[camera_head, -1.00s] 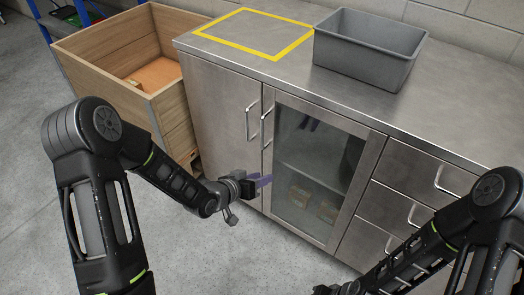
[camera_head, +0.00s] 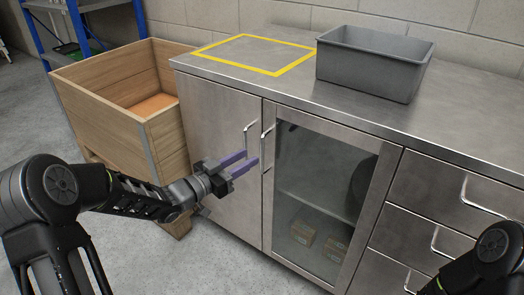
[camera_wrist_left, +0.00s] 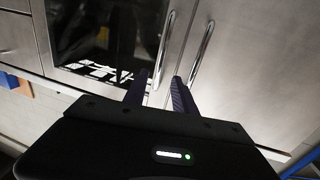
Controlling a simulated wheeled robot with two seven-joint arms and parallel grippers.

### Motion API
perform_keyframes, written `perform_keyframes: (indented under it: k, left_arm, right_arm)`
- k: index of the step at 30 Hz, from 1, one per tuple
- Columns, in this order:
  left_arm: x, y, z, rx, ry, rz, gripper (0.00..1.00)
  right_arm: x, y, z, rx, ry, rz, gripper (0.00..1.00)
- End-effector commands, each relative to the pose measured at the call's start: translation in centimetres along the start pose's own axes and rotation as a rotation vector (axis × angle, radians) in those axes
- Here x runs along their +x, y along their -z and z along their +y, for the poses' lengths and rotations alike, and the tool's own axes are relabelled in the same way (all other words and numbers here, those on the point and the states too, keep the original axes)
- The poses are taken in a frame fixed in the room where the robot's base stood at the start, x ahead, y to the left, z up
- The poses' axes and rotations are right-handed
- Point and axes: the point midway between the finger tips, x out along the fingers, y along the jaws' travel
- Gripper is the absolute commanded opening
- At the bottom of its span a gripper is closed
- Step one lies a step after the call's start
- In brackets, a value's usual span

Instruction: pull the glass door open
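The glass door (camera_head: 318,195) is a steel-framed cabinet door with a dark pane, and it is shut. Its bar handle (camera_head: 264,151) is upright on the left side of its frame. My left gripper (camera_head: 251,159), with purple fingers, is open in front of the handle's lower part. In the left wrist view the glass door's handle (camera_wrist_left: 163,45) shows between the two open fingertips (camera_wrist_left: 158,78); I cannot tell if they touch it. My right gripper is out of view.
A plain steel door (camera_head: 215,150) with its own handle (camera_head: 249,133) adjoins on the left; drawers (camera_head: 440,195) are on the right. A grey bin (camera_head: 365,70) and yellow square (camera_head: 215,50) are on the countertop (camera_head: 460,110). A wooden crate (camera_head: 105,110) stands left.

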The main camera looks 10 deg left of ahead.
Motion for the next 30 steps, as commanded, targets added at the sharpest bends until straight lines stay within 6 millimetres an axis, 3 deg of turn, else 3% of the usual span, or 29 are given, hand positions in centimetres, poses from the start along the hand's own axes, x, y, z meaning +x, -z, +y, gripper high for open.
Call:
perform_keyframes:
  k: [13,24,30]
  left_arm:
    - [6.2,-0.2,0.1,-0.001,-0.001,-0.001,0.33]
    - [6.8,-0.1,0.1,-0.002,0.0,-0.002,0.32]
    - [6.8,-0.1,0.0,-0.002,0.0,-0.002,0.15]
  right_arm:
    - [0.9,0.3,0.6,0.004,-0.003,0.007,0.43]
    - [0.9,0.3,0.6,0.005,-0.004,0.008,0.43]
    - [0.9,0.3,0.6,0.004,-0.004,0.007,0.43]
